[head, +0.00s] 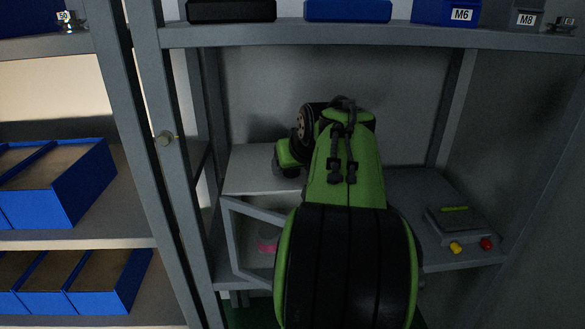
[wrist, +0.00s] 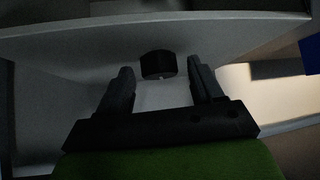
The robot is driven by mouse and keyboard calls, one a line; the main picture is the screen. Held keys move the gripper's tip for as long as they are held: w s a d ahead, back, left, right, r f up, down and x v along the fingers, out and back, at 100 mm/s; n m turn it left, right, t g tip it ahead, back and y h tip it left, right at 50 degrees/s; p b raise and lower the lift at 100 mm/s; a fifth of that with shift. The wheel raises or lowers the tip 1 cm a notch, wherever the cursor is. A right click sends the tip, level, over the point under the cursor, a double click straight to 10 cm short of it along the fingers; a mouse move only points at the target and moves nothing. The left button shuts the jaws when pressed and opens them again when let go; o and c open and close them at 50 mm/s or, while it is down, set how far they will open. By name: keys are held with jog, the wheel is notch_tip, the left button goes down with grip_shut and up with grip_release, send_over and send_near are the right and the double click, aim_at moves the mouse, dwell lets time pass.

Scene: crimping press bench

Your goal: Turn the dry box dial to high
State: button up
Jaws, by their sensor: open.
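The dry box (head: 262,160) is a pale box on the cabinet shelf, partly hidden behind my arm in the head view. A framed front door (head: 232,245) seems to stand at its front, with a small pink thing (head: 267,242) behind it. In the wrist view, a dark round dial (wrist: 158,65) sits on a pale panel (wrist: 75,70). It has a small light mark at its lower edge; its setting cannot be read. My gripper (wrist: 160,74) is open, with the dial between and slightly beyond the fingertips, apparently not touched. In the head view the fingers are hidden.
A grey device (head: 458,225) with yellow and red buttons lies on the right of the shelf. Cabinet posts (head: 175,140) stand close on the left. Blue bins (head: 65,190) fill the left shelves. An upper shelf (head: 370,37) with labelled bins runs overhead.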

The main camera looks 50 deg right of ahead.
jog(key=shift+c, duration=0.3)
jog(key=c, duration=1)
jog(key=shift+r+n+p, duration=0.1)
jog(key=shift+n+p, duration=0.2)
jog(key=shift+p, duration=0.2)
